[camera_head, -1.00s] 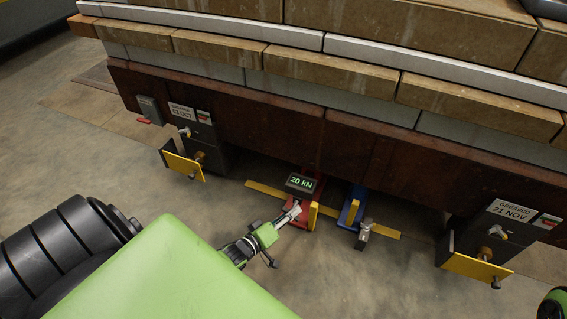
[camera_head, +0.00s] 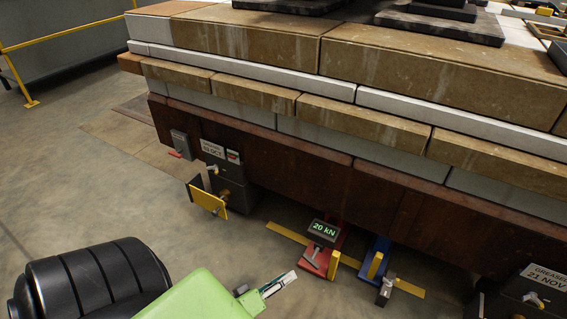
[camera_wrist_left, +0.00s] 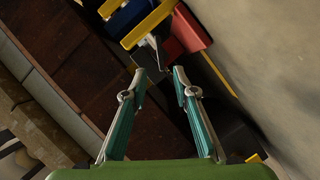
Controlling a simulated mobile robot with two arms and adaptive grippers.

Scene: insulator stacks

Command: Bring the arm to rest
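My left arm comes in from the bottom left of the head view, and its gripper (camera_head: 288,280) points right toward the red jack (camera_head: 333,263). The gripper stands a little left of the jack, with a visible gap. In the left wrist view its two teal-sided fingers (camera_wrist_left: 159,74) are apart, and nothing is clearly held between them. The red jack (camera_wrist_left: 184,33) lies beyond the fingertips there. A grey lever (camera_head: 313,256) stands on the jack, under a display (camera_head: 323,230) reading 20 kN. My right gripper is not in view.
A blue jack (camera_head: 377,258) stands right of the red one; both sit by a yellow floor strip (camera_head: 285,233). Dark boxes with yellow plates (camera_head: 208,198) stand under the brown beam (camera_head: 290,160). A layered stone-topped stack (camera_head: 420,80) rises behind.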

